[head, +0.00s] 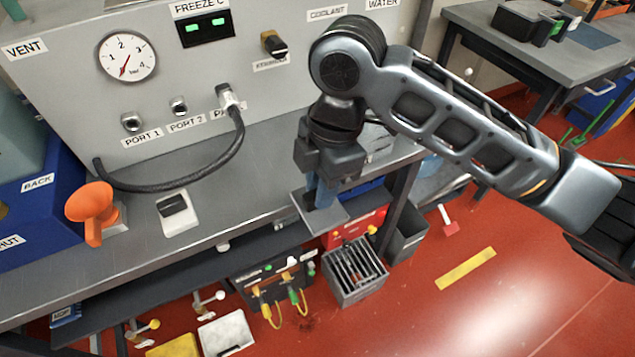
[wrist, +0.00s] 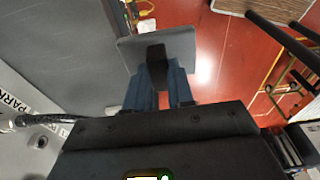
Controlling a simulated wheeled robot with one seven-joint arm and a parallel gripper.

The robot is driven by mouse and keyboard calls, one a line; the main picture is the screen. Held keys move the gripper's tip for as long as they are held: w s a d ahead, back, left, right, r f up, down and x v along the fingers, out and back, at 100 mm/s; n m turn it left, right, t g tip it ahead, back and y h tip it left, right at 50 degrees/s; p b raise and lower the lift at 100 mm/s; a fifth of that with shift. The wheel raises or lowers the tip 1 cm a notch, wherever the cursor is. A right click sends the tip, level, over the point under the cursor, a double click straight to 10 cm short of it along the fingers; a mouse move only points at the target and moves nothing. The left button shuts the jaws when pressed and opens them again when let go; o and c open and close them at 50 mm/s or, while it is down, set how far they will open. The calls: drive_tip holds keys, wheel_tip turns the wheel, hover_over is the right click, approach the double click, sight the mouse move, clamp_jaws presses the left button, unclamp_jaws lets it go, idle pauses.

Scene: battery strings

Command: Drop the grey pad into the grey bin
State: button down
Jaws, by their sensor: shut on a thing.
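My gripper (head: 322,195) points down with its blue fingers shut on the grey pad (head: 338,216). The pad is a flat square plate with a dark grip block between the fingers. It hangs level near the bench's front edge. In the wrist view my gripper (wrist: 160,90) also holds the pad (wrist: 184,44), with red floor showing to its right. A dark grey open bin (head: 405,243) stands on the floor beside the bench leg, to the right of and lower than the pad. Its inside is partly hidden. It cannot be made out clearly in the wrist view.
The bench (head: 260,165) holds an orange funnel (head: 92,203), a white switch box (head: 177,212) and a black hose. Below stand a slotted grey crate (head: 356,275), a red box (head: 350,228) and a black unit with yellow cables.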

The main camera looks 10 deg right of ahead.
drive_tip(key=shift+w+d+f+m, duration=0.2)
drive_tip(key=shift+d+f+m, duration=0.1)
drive_tip(key=shift+f+m, duration=0.1)
drive_tip(key=shift+d+f+m, duration=0.15)
drive_tip(key=shift+d+m, duration=0.1)
drive_tip(key=shift+m, duration=0.15)
drive_tip(key=w+d+f+m+t+h, duration=0.1)
drive_tip(key=w+d+f+m, duration=0.3)
drive_tip(key=d+f+m, duration=0.9)
drive_tip(key=m+t, duration=0.1)
drive_tip(key=m, duration=0.6)
drive_tip(key=shift+d+h, duration=0.4)
